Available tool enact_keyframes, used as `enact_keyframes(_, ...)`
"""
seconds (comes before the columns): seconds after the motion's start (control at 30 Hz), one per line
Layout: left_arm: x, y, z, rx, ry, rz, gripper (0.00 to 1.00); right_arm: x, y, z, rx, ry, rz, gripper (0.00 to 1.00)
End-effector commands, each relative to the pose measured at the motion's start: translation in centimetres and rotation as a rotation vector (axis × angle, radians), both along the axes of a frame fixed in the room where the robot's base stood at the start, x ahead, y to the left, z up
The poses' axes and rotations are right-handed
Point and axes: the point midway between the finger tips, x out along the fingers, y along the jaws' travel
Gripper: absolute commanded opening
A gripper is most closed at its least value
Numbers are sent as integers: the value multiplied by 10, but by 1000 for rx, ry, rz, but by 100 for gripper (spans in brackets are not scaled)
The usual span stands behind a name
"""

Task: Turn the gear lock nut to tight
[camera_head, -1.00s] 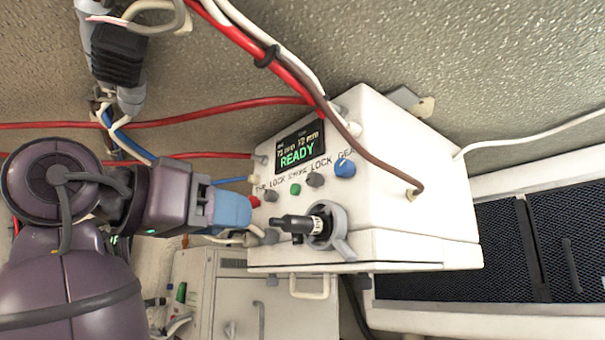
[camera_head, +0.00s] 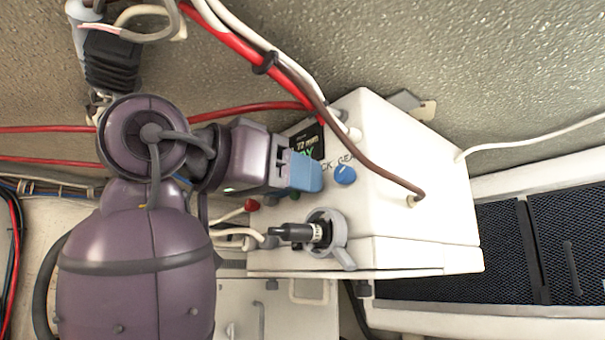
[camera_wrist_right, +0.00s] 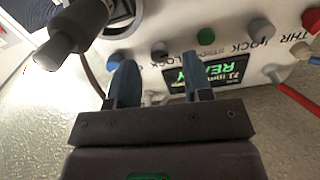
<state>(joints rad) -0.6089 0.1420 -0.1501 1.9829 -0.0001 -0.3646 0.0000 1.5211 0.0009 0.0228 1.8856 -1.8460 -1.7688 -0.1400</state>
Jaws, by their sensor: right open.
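The grey gear lock nut (camera_wrist_right: 160,48) sits on the white panel between the blue gear knob (camera_wrist_right: 114,61) and the green knob (camera_wrist_right: 205,36). In the head view it is hidden behind my right gripper (camera_head: 316,174), while the blue gear knob (camera_head: 345,175) shows just right of the fingertips. In the right wrist view my right gripper (camera_wrist_right: 160,76) is open and empty, its blue fingers pointing at the panel either side of the lock nut's line. Whether the fingers reach around the nut, I cannot tell. My left gripper is not in view.
A red knob (camera_head: 251,205) is at the panel's left. The display (camera_head: 305,143) is partly covered.

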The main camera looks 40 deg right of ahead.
Motion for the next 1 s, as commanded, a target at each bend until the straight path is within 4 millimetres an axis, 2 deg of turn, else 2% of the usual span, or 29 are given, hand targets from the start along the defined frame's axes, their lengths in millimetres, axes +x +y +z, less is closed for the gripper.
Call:
enact_keyframes(0.2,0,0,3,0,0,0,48,1,-17,0,-1,-1,0,46)
enact_keyframes(0.53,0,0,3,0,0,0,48,2,-19,0,-1,0,1,46)
enact_keyframes(0.83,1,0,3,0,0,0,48,2,-19,0,-1,0,1,0)
enact_keyframes(1.0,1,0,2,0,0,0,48,2,-19,0,-1,-5,1,0)
